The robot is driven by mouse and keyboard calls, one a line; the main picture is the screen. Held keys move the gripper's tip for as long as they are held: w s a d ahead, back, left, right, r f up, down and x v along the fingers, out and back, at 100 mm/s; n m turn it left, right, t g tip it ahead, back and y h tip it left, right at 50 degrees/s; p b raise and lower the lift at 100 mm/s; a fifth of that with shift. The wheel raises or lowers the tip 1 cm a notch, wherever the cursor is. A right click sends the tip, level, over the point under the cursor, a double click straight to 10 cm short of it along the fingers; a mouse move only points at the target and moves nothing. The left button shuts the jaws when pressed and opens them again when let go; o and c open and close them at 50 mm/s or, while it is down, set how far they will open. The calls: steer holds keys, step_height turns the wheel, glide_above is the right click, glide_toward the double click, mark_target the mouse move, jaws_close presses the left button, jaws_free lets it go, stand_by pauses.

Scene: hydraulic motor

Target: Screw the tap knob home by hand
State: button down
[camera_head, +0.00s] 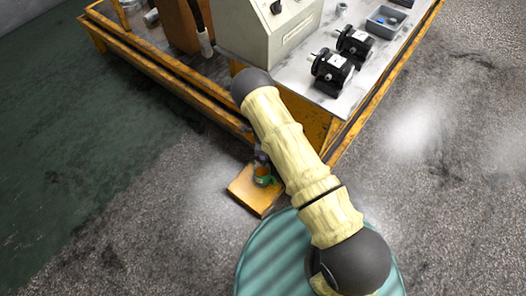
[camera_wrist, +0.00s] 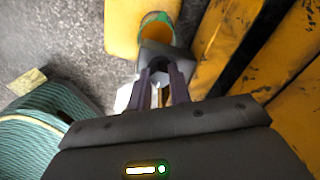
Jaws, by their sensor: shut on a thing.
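In the wrist view, my gripper (camera_wrist: 160,88) reaches in from below, its two dark fingers close together. It is shut on a small part, seemingly the tap knob, which is mostly hidden between the fingers. A grey block-like piece (camera_wrist: 157,52) shows just beyond the fingertips; I cannot tell whether the knob touches it.
An orange-framed bench (camera_head: 345,118) stands behind, with a pale control box (camera_head: 268,30), two black motors (camera_head: 332,70) and a grey bin (camera_head: 386,20) on it. Yellow beams (camera_wrist: 225,40) run close on the right in the wrist view. Grey floor (camera_head: 170,190) is open at left.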

steer(key=shift+a, duration=0.1)
steer(key=c, duration=1.3)
jaws_free()
steer(key=shift+r, duration=0.1)
step_height(320, 180, up, 17)
steer(key=p, duration=0.4)
steer(key=shift+r, duration=0.15)
